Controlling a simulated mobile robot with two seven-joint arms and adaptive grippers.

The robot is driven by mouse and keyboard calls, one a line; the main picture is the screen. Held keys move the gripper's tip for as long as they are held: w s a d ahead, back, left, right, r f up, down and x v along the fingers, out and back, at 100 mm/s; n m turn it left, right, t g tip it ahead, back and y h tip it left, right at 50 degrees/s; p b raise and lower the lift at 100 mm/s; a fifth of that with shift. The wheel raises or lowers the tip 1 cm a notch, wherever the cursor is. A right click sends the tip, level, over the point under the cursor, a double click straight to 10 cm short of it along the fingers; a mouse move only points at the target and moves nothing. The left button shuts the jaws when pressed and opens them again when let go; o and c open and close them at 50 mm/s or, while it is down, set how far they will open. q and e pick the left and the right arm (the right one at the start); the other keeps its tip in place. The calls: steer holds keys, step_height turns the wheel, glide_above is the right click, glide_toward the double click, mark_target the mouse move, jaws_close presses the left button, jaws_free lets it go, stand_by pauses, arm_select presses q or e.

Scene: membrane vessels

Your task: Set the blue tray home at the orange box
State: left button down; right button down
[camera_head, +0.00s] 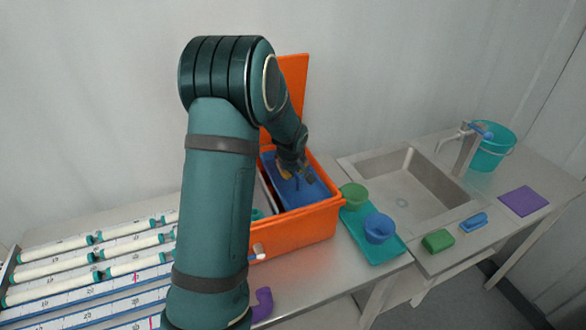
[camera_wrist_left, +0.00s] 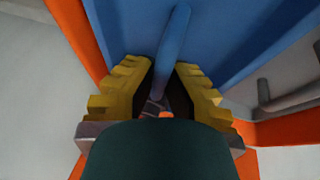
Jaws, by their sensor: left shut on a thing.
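The orange box (camera_head: 300,232) stands open on the bench, with its lid (camera_head: 292,82) raised at the back. The blue tray (camera_head: 298,194) is inside the top of the box, within its walls. Whether it rests on anything there cannot be told. My left gripper (camera_head: 295,170) reaches down into the box from above. In the left wrist view, its yellow jaws (camera_wrist_left: 160,88) are closed around the blue bar handle (camera_wrist_left: 174,45) of the tray (camera_wrist_left: 240,28). My left arm hides the left part of the box. My right gripper is not in view.
Right of the box, a teal tray (camera_head: 381,250) holds a green cup (camera_head: 354,196) and a blue cup (camera_head: 378,228). A sink (camera_head: 404,198) lies beyond. White tubes (camera_head: 50,263) lie in rows at left. A purple pipe piece (camera_head: 262,304) is near the front edge.

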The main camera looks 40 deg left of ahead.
mark_target(293, 180)
arm_select(q)
steer(key=shift+f+b, duration=1)
steer(key=shift+f, duration=0.4)
steer(key=shift+f, duration=0.2)
steer(key=c, duration=1.1)
jaws_free()
steer(key=shift+o, duration=0.2)
steer(key=v, duration=1.2)
